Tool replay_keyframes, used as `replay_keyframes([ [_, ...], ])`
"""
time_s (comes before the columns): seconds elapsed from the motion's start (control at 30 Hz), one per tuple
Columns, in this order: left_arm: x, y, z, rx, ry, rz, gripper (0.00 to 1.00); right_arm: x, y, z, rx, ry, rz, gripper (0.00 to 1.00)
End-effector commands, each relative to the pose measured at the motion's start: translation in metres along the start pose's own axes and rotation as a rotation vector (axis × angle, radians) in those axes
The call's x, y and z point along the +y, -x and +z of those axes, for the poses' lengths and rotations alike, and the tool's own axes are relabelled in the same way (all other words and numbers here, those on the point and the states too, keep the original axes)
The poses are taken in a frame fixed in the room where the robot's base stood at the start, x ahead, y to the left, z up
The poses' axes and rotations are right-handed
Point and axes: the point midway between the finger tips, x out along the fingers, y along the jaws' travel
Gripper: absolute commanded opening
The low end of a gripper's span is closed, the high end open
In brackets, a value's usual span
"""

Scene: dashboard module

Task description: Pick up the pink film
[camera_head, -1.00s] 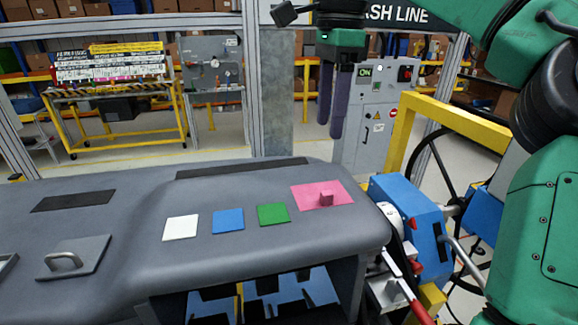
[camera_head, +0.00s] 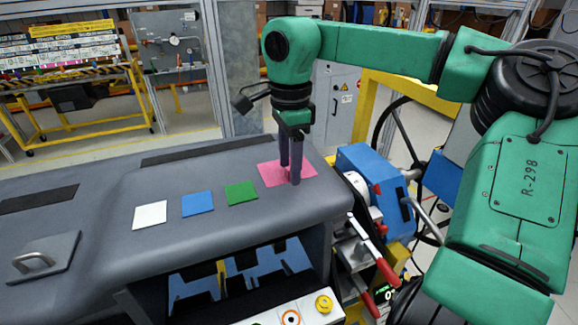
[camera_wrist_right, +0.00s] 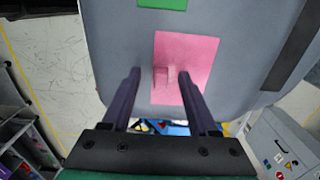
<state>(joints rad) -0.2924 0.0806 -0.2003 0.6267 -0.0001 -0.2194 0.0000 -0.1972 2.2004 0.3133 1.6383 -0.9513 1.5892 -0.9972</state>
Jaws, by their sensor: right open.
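The pink film (camera_head: 271,174) lies flat on the grey dashboard, near its right end. In the right wrist view the pink film (camera_wrist_right: 190,52) shows whole except where a finger covers its edge, with a small raised pink tab (camera_wrist_right: 164,77) on it. My right gripper (camera_head: 290,180) points down over the film, and its dark fingers hide the tab in the head view. In the right wrist view my right gripper (camera_wrist_right: 160,75) is open, with one finger on either side of the tab. I cannot tell the exact height of the fingertips. My left gripper is not in view.
White (camera_head: 150,215), blue (camera_head: 197,204) and green (camera_head: 241,192) squares lie in a row left of the film on the dashboard (camera_head: 110,240). A blue fixture with red-handled clamps (camera_head: 388,272) stands right of the dashboard. A metal handle plate (camera_head: 42,258) is at the left.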

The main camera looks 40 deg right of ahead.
Motion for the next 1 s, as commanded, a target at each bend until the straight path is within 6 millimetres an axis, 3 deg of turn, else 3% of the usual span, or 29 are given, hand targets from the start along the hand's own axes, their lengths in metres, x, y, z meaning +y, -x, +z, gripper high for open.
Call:
replay_keyframes([
  [0.07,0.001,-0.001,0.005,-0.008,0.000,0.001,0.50,0.000,0.000,0.000,0.000,0.000,0.000,0.56],
  [0.2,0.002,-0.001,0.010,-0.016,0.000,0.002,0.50,0.000,0.000,0.000,0.000,0.000,0.000,0.03],
  [0.23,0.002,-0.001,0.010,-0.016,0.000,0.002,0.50,0.000,0.000,0.000,0.000,0.000,0.000,0.00],
  [0.73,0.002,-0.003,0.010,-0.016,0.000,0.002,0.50,-0.001,0.008,0.000,0.001,0.000,-0.001,0.00],
  [0.87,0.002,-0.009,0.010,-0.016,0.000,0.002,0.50,-0.001,0.033,0.000,0.000,-0.001,-0.005,0.00],
  [1.0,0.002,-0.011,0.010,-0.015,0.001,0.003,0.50,-0.001,0.086,0.000,0.003,-0.004,-0.008,0.00],
])
